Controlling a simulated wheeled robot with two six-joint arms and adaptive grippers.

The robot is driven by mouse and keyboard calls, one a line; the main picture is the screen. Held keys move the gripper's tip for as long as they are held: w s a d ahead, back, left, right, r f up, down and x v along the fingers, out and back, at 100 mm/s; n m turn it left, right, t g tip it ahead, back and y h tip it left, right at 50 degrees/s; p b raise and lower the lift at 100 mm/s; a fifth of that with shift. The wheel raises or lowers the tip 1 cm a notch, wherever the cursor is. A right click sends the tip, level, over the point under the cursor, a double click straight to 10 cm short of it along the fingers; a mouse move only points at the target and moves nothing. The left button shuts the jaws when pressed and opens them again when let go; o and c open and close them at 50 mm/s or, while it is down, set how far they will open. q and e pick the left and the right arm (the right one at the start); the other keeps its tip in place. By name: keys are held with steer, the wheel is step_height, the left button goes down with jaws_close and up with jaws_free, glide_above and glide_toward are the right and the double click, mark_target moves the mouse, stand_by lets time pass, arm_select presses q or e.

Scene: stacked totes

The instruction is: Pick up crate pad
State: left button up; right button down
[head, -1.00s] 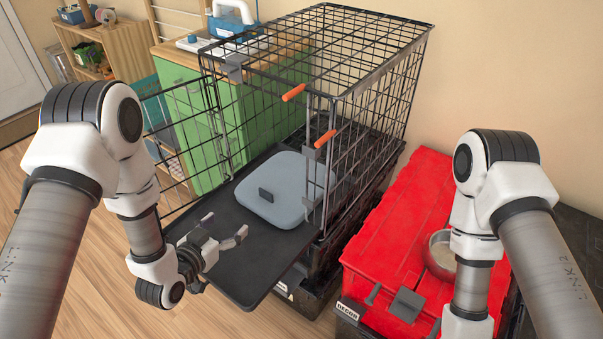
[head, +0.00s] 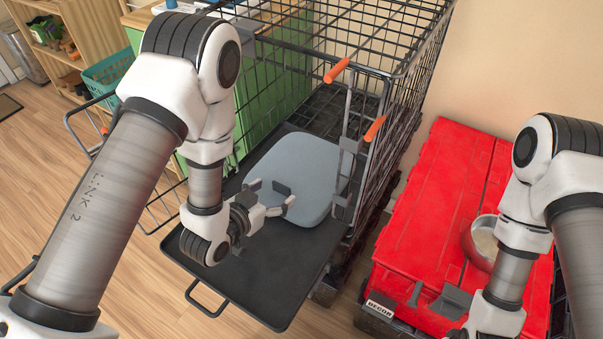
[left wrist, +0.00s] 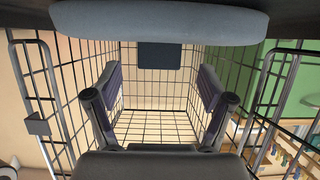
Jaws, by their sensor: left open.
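The crate pad (head: 308,172) is a flat grey-blue cushion with a dark upright tab (head: 281,187) near its front edge. It lies on the black tray (head: 265,285), partly inside the wire crate (head: 400,100). My left gripper (head: 272,194) is open over the tray at the pad's front edge, its fingers pointing toward the tab. In the left wrist view, which looks upside down, the pad (left wrist: 160,20) crosses the top and the tab (left wrist: 160,56) stands ahead, between my open fingers (left wrist: 157,88) but apart from them. My right gripper is out of view.
Orange-handled latches (head: 337,70) stick out at the crate's front. The crate's wire door (head: 150,150) swings open on the left. A red tote (head: 430,210) with a metal bowl (head: 484,240) stands on the right. Wooden floor (head: 60,150) is clear on the left.

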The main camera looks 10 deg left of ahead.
arm_select(q)
steer(key=x, duration=0.2)
steer(key=shift+w+d, duration=0.2)
steer(key=shift+w, duration=0.15)
steer(key=c, duration=1.4)
steer(key=shift+c, duration=0.2)
